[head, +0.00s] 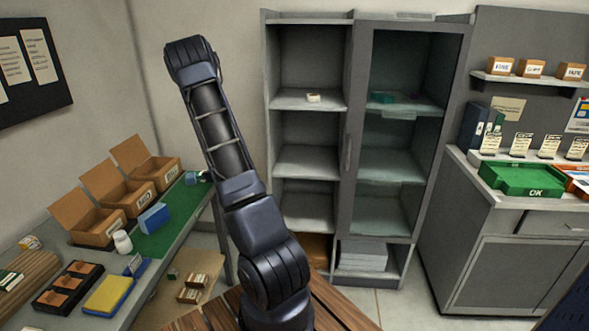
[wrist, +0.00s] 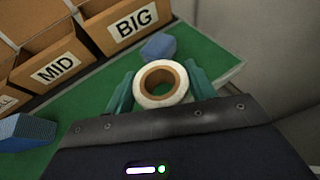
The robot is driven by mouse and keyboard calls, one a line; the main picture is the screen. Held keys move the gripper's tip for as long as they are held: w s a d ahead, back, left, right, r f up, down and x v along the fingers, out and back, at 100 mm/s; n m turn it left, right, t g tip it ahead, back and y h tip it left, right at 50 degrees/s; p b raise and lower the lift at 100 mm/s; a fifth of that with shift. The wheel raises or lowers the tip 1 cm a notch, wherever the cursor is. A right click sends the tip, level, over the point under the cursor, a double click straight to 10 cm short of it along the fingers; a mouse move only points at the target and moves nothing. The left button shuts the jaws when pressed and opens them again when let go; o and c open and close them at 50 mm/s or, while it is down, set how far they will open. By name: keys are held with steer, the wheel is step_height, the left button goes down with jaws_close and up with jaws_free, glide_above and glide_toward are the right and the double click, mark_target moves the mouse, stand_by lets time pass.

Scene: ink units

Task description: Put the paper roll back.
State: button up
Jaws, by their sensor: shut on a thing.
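The paper roll (wrist: 146,97) is white with a brown core and shows in the wrist view. My gripper (wrist: 161,88) has teal fingers on both sides of the roll and is shut on it. Its open end faces the camera. Behind it in that view lie the green mat (wrist: 95,105) and a box marked BIG (wrist: 132,23). I cannot tell how high the roll is above the mat. In the head view my arm hides most of the gripper; a small teal and white patch shows beside the arm at the mat's far end.
Blue blocks (wrist: 158,47) (wrist: 25,131) lie on the mat. Open cardboard boxes (head: 126,195) stand along it, with a small white bottle (head: 123,241) nearby. A grey shelf unit (head: 309,162) and a glass-doored cabinet (head: 398,150) stand beyond. A green OK tray (head: 522,178) is at right.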

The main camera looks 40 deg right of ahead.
steer(key=s+d+f, duration=0.2)
steer(key=d, duration=0.5)
steer(key=s+d+f, duration=0.2)
steer(key=d, duration=0.5)
step_height(320, 180, up, 7)
steer(key=m+t+h, duration=0.1)
steer(key=m+h, duration=0.3)
glide_above(295, 167)
step_height(295, 167, down, 10)
steer(key=shift+w+a+r, duration=0.1)
steer(key=shift+r, duration=0.1)
steer(key=o, duration=1.1)
